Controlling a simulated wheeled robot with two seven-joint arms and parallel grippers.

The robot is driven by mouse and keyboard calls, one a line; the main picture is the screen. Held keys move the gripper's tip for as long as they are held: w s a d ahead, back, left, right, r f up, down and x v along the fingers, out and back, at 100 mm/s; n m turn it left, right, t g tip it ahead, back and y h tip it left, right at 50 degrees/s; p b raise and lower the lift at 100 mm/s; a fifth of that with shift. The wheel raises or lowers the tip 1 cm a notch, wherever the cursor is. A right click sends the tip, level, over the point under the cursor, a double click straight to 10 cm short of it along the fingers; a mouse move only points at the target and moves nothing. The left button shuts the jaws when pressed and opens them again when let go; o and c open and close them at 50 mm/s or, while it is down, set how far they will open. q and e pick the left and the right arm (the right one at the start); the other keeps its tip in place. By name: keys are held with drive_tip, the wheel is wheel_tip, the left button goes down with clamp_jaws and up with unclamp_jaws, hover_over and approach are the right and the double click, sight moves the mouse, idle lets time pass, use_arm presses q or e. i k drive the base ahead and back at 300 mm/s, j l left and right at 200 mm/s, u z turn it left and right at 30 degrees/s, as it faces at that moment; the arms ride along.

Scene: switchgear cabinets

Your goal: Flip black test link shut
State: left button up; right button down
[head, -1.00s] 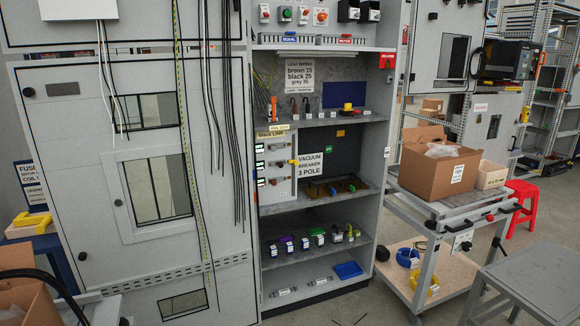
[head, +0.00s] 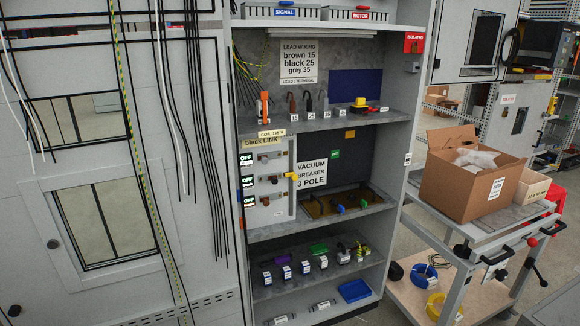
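The test link panel (head: 276,190) is a pale board on the middle shelf of the open cabinet bay. A yellowish label reading "black LINK" (head: 261,142) is at its top, under a "COIL 125 V" tag. Several small links with dark and reddish parts are in rows, the top one (head: 264,157) beside a display reading OFF (head: 246,159). Two more OFF displays sit below. The links are too small to tell which is the black one or how each stands. A yellow handle (head: 291,177) sticks out at the panel's right edge. Neither gripper is in view.
A vacuum breaker label (head: 312,174) is right of the panel. Terminals and leads are on the shelf above, small parts on the shelf below. Black cables (head: 200,120) hang at left. A cart with a cardboard box (head: 470,178) stands at right.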

sight(274, 179)
drive_tip(key=i+l, duration=0.1)
drive_tip(key=i, duration=0.7)
drive_tip(key=i+l, duration=0.1)
drive_tip(key=i, duration=0.75)
drive_tip(key=l+z, duration=0.05)
